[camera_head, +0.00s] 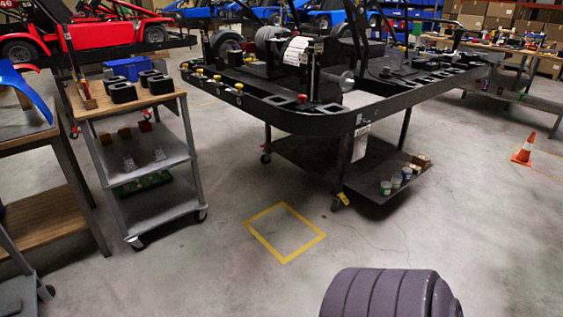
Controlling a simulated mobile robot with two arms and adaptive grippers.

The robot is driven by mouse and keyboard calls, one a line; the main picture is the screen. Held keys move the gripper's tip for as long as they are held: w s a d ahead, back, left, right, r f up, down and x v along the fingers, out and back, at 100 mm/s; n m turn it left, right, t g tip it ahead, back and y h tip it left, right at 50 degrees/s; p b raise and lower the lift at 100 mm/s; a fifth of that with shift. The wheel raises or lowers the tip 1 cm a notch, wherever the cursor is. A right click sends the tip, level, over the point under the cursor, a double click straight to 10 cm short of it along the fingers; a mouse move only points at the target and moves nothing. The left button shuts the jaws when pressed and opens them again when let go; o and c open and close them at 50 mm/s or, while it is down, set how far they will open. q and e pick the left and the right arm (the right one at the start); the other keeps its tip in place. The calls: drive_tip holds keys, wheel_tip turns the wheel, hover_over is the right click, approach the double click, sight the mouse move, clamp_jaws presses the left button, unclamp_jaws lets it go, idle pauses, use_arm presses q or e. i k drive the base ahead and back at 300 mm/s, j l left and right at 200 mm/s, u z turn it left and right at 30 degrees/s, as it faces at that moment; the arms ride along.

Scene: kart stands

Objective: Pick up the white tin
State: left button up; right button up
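Three small tins stand in a row on the right end of the low shelf (300,158) under the black kart stand. The front tin (386,188) looks green with a pale top, the middle tin (396,181) looks bluish with a pale top, and the rear tin (406,173) looks whitish. They are too small to tell for sure which one is the white tin. Neither of my grippers is in view. A grey ribbed rounded part at the bottom right looks like one of my arm links.
A three-level trolley (150,172) with black parts on top stands at the left. Brown boxes (420,160) lie behind the tins. A yellow floor square (285,232) marks clear floor in front of the stand. An orange cone (523,150) stands at the right.

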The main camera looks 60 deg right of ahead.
sight(396, 178)
drive_tip(key=z, duration=2.85)
